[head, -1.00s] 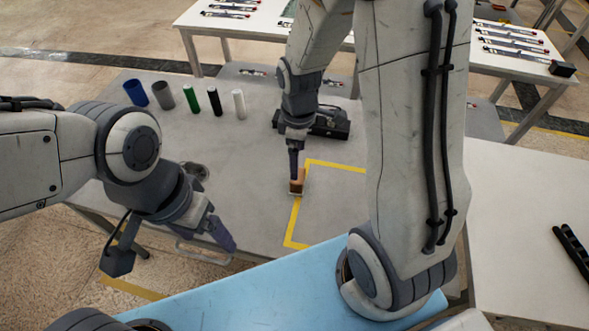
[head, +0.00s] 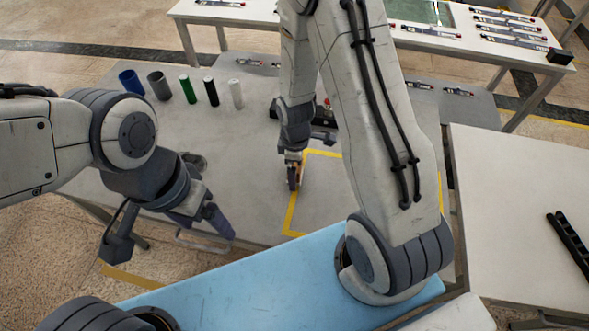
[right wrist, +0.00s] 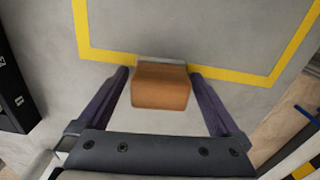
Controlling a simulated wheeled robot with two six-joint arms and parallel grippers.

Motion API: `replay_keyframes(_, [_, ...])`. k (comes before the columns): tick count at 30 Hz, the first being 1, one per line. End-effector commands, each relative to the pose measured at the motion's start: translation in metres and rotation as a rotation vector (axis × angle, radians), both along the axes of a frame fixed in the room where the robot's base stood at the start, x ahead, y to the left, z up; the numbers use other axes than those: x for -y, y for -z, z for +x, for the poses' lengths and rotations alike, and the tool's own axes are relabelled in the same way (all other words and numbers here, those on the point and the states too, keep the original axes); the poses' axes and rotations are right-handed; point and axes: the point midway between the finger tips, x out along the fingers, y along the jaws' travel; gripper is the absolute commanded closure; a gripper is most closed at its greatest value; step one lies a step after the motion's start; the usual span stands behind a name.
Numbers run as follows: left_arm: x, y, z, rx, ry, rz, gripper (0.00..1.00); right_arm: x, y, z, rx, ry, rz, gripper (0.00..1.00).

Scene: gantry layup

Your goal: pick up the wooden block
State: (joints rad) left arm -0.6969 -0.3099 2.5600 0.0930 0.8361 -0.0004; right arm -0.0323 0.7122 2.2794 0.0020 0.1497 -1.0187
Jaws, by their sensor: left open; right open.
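The wooden block (right wrist: 160,88) is orange-brown and lies between the two fingers of my right gripper (right wrist: 160,75) in the right wrist view. A grey strip shows along its far edge. The fingers are open on either side of it; I cannot tell whether they touch it. In the head view my right gripper (head: 293,180) is at the left line of the yellow marking and mostly hides the block. My left gripper (head: 218,222) is open and empty over the table's near left edge, away from the block.
A yellow tape outline (head: 290,215) marks the grey table (head: 225,140). Several upright cylinders, including a blue one (head: 132,82) and a green one (head: 187,88), stand at the back left. A dark device (head: 322,128) sits behind my right gripper. The light blue surface (head: 240,275) is in front.

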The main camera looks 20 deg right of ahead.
Motion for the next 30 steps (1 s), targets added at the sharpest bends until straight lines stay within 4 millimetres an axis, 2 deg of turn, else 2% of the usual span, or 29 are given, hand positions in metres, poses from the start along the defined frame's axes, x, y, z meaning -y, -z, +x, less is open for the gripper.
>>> replay_keyframes(5, [0.0,0.0,0.0,0.0,0.0,0.0,0.18,0.0,0.0,0.0,0.0,0.0,0.0,0.0])
replay_keyframes(8, [0.0,0.0,0.0,0.0,0.0,0.0,0.18,0.0,0.0,0.0,0.0,0.0,0.0,0.34])
replay_keyframes(9, [0.0,0.0,0.0,0.0,0.0,0.0,0.18,0.0,0.0,0.0,0.0,0.0,0.0,0.5])
replay_keyframes(12, [0.0,0.0,0.0,0.0,0.0,0.0,0.18,0.0,0.0,0.0,0.001,0.0,0.0,0.81])
replay_keyframes(23, [0.0,0.001,0.0,0.0,0.0,0.0,0.18,0.0,-0.006,0.001,0.001,0.001,0.0,0.82])
replay_keyframes(26, [0.0,0.002,0.0,0.0,0.0,0.0,0.18,0.0,-0.015,0.001,0.004,0.001,0.0,0.82])
replay_keyframes(30, [0.0,0.004,0.0,0.0,0.0,0.0,0.18,0.0,-0.039,0.002,0.008,0.001,0.0,0.82])
